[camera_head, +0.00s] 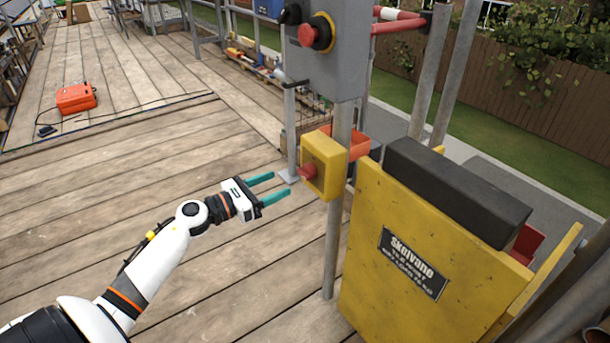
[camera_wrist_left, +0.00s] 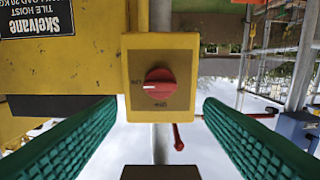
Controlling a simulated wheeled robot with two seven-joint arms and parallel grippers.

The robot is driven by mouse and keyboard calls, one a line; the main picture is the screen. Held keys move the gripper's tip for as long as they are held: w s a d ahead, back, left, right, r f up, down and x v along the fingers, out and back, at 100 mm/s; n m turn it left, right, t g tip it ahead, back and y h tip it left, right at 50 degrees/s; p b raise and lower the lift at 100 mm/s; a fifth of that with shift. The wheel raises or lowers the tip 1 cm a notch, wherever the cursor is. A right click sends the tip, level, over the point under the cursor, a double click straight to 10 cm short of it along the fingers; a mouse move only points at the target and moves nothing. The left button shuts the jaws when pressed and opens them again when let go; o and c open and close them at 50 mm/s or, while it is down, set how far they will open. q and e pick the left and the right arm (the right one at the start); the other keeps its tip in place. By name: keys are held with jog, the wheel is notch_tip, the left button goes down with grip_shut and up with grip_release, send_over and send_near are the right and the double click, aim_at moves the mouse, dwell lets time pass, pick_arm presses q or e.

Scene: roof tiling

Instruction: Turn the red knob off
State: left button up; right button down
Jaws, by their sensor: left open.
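The red knob (camera_head: 308,171) is on the front of a yellow switch box (camera_head: 331,166) fixed to a grey post. In the left wrist view the round knob (camera_wrist_left: 159,84) is centred on the box (camera_wrist_left: 184,44), and its white mark points left in that upside-down picture. Small labels sit left of and below the knob there, too small to read surely. My left gripper (camera_head: 280,184) has its two green fingers spread, just left of the knob and apart from it. Nothing is between the fingers. My right gripper is not in view.
A grey panel (camera_head: 335,60) with a red button (camera_head: 308,35) stands above the box. A yellow hoist (camera_head: 400,270) with a black pad (camera_head: 455,190) is to the right. An orange case (camera_head: 76,98) lies far left. The plank deck (camera_head: 190,140) around my arm is clear.

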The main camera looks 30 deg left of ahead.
aim_at(301, 174)
pick_arm(q)
jog(key=x, duration=0.8)
jog(key=shift+w, duration=0.2)
jog(key=c, duration=0.9)
jog(key=shift+c, duration=0.2)
